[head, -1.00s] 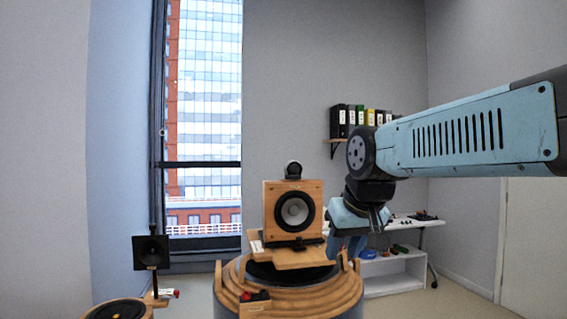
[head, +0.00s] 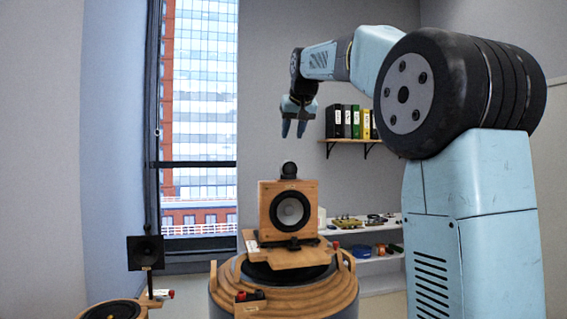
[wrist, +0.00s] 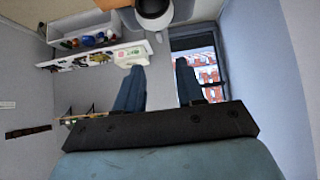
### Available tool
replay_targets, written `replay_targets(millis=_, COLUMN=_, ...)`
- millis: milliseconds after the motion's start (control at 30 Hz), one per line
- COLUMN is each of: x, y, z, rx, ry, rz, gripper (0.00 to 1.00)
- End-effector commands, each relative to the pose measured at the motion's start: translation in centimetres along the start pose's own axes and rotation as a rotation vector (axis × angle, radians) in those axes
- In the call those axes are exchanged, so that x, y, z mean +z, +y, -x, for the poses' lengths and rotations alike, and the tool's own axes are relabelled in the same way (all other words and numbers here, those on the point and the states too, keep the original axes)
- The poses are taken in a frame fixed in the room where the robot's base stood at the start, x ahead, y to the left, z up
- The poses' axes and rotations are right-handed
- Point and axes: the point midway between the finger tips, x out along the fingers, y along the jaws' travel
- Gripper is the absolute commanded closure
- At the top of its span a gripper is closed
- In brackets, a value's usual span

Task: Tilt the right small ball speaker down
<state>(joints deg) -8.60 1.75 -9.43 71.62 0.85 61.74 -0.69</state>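A small black ball speaker (head: 289,170) sits on top of a wooden box speaker (head: 268,200) with a round cone. In the wrist view a dark rounded thing (wrist: 153,10), probably the ball speaker, is cut off by the top edge. My gripper (head: 293,136) is above the ball speaker in the head view, fingers pointing down, with a visible gap below the fingertips. In the wrist view my gripper (wrist: 158,66) has its two blue fingers well apart with nothing between them. I see only one ball speaker, and its exact tilt is too small to tell.
The box speaker stands on a round wooden stepped pedestal (head: 330,292). A black square horn speaker (head: 146,252) is at the left. A wall shelf with binders (head: 347,122) and a white table with small items (head: 372,220) are behind. The air around the ball speaker looks clear.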

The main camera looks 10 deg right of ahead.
Motion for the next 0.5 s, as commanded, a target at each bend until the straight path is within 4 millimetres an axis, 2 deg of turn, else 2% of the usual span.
replay_targets(millis=167, x=-0.1, y=0.0, z=-1.5, rx=0.001, ry=0.0, rz=0.0, gripper=0.62)
replay_targets(millis=500, x=-0.1, y=0.0, z=-7.3, rx=0.001, ry=-0.001, rz=0.0, gripper=0.62)
